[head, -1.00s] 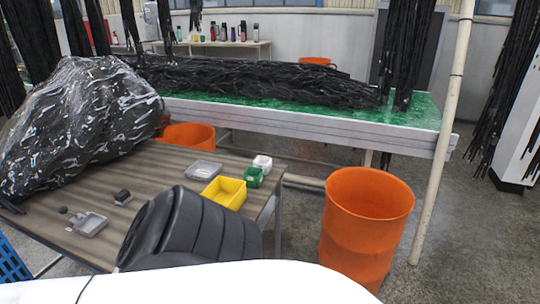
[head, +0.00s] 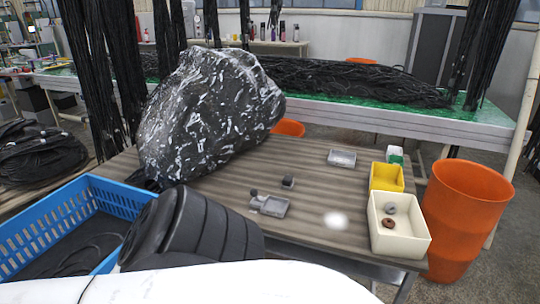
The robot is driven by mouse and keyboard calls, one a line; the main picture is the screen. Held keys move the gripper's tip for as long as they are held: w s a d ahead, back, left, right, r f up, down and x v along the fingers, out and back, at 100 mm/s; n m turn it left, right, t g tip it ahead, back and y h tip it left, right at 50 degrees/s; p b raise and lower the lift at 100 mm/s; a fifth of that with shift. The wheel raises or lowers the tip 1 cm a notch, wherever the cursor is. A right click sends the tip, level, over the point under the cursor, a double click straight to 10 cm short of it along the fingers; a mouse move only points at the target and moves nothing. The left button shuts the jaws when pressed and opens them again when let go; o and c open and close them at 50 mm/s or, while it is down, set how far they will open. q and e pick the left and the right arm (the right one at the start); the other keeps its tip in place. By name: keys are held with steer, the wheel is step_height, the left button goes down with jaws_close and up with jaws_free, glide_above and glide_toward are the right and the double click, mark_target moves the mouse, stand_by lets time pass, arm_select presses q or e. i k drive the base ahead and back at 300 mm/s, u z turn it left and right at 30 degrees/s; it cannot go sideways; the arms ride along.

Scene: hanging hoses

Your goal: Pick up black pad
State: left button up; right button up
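A small dark block (head: 288,183), which may be the black pad, lies on the brown wood-grain table (head: 330,190), near its middle. A small dark knob-like piece (head: 254,193) is to its left, beside a shallow grey tray (head: 271,206). I cannot tell for certain which dark item is the pad. Neither of my grippers is in the head view. Nothing is seen touching the dark block.
A large plastic-wrapped black bundle (head: 205,115) covers the table's back left. A cream box (head: 400,243) holding rings, a yellow bin (head: 386,178) and an orange barrel (head: 468,205) are at right. A blue crate (head: 110,195) stands left. Black hoses (head: 490,45) hang behind.

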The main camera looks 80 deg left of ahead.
mark_target(288, 182)
steer(key=k, duration=0.2)
steer(key=u, duration=1.2)
